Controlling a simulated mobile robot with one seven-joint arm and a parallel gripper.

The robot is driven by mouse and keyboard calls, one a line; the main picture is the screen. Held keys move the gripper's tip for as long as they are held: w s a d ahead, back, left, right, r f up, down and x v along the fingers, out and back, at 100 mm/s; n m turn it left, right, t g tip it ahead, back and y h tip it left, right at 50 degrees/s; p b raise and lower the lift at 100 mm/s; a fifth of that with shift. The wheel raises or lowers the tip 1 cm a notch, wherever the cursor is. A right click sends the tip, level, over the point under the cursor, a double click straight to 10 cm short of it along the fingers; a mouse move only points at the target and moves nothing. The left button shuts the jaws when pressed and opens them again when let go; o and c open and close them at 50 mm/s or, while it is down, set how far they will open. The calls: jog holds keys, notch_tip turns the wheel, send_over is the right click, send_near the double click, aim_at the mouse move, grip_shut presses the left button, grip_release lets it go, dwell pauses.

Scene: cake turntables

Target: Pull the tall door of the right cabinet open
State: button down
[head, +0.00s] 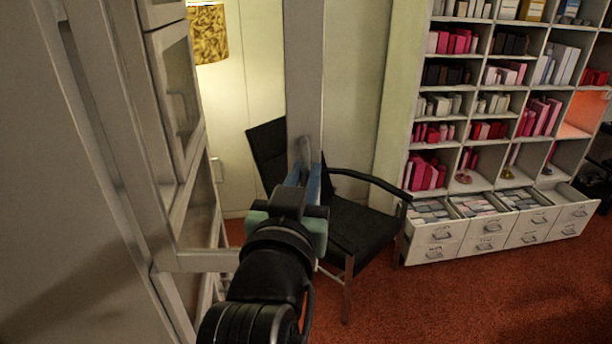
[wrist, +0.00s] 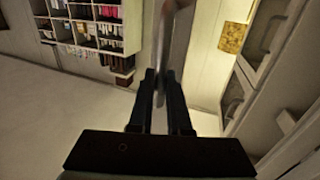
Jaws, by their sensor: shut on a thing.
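The tall door of the cabinet stands swung out from the cabinet body in the head view. Its pale stile (head: 304,70) rises upright in the middle, and its bottom rail (head: 200,260) runs left towards the cabinet. I see the room through the framed opening. My gripper (head: 305,178) is shut on the door's grey handle (head: 306,150), on the stile. In the wrist view my gripper's dark fingers (wrist: 162,88) close around the handle (wrist: 163,50).
A black armchair (head: 350,225) stands just behind the door and gripper. White shelves (head: 480,90) with boxes and open drawers (head: 437,230) are at the right. The cabinet's other glazed door (head: 180,90) is at the left. Red carpet at the lower right is clear.

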jog(key=c, duration=1.2)
grip_release()
jog(key=shift+o, duration=0.2)
jog(key=s+a+p, duration=0.2)
jog(key=s+p, duration=0.5)
jog(key=s, duration=0.5)
jog(key=shift+s, duration=0.35)
jog(key=shift+w, duration=0.1)
